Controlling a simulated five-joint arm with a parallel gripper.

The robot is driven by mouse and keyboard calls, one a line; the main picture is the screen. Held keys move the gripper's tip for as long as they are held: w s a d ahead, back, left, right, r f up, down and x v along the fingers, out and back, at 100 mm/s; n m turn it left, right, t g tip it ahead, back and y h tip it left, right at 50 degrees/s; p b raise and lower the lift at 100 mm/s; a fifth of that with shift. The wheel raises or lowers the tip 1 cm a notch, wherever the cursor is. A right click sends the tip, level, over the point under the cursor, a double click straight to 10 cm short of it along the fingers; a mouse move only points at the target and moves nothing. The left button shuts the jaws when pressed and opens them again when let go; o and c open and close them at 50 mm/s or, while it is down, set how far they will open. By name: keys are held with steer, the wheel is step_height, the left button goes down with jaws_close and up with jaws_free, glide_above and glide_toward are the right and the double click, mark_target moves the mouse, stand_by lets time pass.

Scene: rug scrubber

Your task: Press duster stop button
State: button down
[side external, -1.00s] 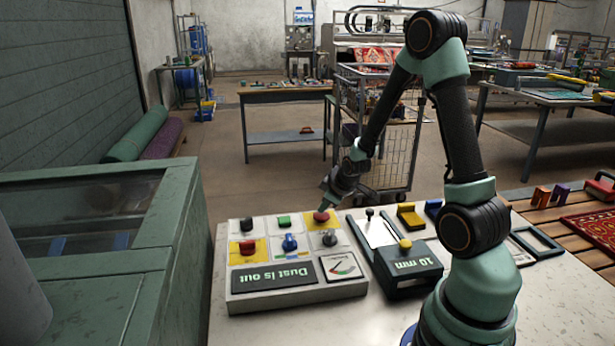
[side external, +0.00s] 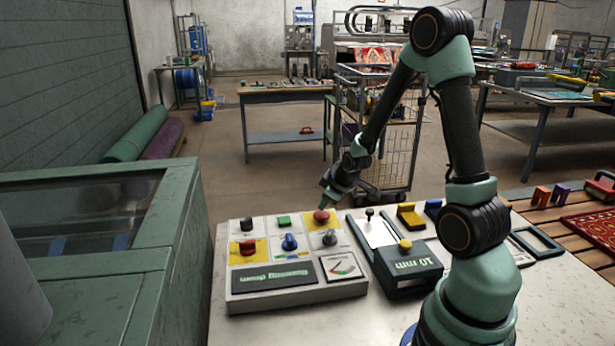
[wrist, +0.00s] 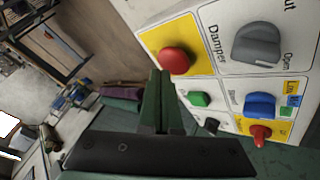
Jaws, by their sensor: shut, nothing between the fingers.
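The control box (side external: 240,297) stands on the bench with several buttons and knobs. A round red button (side external: 321,216) sits on a yellow plate at its back right corner; it also shows in the wrist view (wrist: 175,60). My gripper (side external: 325,204) is shut and empty, its tip just above this button and apart from it. In the wrist view the closed fingers (wrist: 161,80) are seen below the button. A second red control (side external: 247,247) is on a yellow plate at the front left. The display (side external: 275,275) seems to read "Running down".
A green button (side external: 284,221), black knob (side external: 246,225), blue knob (side external: 289,243) and grey knob (side external: 329,238) crowd the panel. A green glass-topped cabinet (side external: 100,260) is at left.

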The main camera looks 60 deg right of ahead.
mark_target(323, 215)
steer(key=shift+r, duration=0.25)
steer(key=shift+r, duration=2.5)
steer(key=shift+a+r, duration=0.15)
steer(key=shift+a, duration=0.05)
steer(key=s+a+r+y, duration=0.1)
steer(key=s+a+r, duration=0.2)
steer(key=a, duration=0.4)
steer(key=s+a+r+m+y, duration=0.1)
steer(key=s+a+r, duration=0.3)
steer(key=a, duration=0.3)
steer(key=s+a+r+m+y, duration=0.1)
steer(key=s+a+r, duration=0.2)
steer(key=a, duration=0.5)
steer(key=shift+s+r+g+y, duration=0.15)
steer(key=shift+r+g+y, duration=0.2)
steer(key=shift+r, duration=0.35)
